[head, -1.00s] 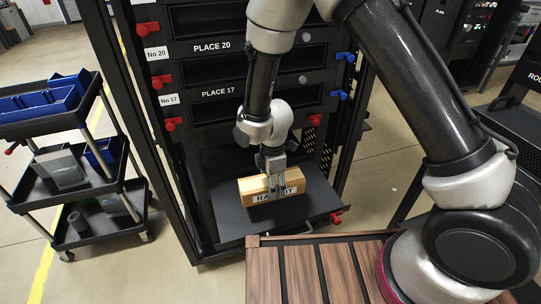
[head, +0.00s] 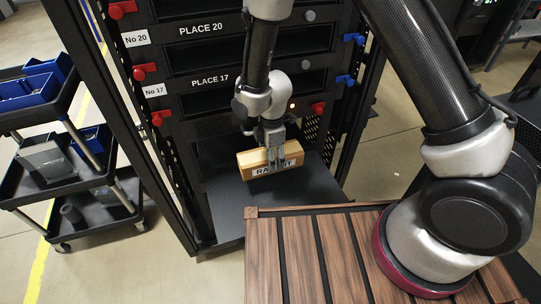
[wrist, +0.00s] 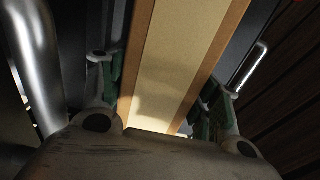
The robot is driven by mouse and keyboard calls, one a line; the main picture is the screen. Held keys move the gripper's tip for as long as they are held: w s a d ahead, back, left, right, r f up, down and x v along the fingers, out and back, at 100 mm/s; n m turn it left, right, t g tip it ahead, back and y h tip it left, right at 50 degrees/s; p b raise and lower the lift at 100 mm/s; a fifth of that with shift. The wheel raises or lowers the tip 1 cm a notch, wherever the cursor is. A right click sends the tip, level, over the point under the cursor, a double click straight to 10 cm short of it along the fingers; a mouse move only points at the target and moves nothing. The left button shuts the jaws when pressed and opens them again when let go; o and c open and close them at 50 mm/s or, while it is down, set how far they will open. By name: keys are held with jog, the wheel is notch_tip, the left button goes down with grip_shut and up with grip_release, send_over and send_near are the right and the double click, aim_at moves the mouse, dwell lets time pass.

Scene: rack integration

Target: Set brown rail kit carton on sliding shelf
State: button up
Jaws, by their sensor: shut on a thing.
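The brown rail kit carton (head: 262,160) is a tan-brown box with a white label, partly covered by my fingers. My gripper (head: 278,157) is shut on it from above, a finger on each broad side. In the wrist view the carton (wrist: 185,60) runs between the two fingers (wrist: 160,100). The dark sliding shelf (head: 225,213) is pulled out low in the rack, below and around the carton. The carton looks slightly tilted in the head view. I cannot tell whether its underside touches the shelf.
The black rack (head: 185,130) rises behind the shelf, with PLACE 17 and PLACE 20 labels, red knobs (head: 145,72) and blue knobs (head: 347,77). A cart (head: 75,170) with blue bins stands at the left. My wood-slatted deck hides the shelf's near right part.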

jog(key=shift+f, duration=3.95)
jog(key=shift+f, duration=0.2)
jog(key=o, duration=1.5)
jog(key=shift+c, duration=0.2)
jog(key=shift+f, duration=0.1)
notch_tip(320, 180, up, 8)
jog(key=shift+f, duration=0.2)
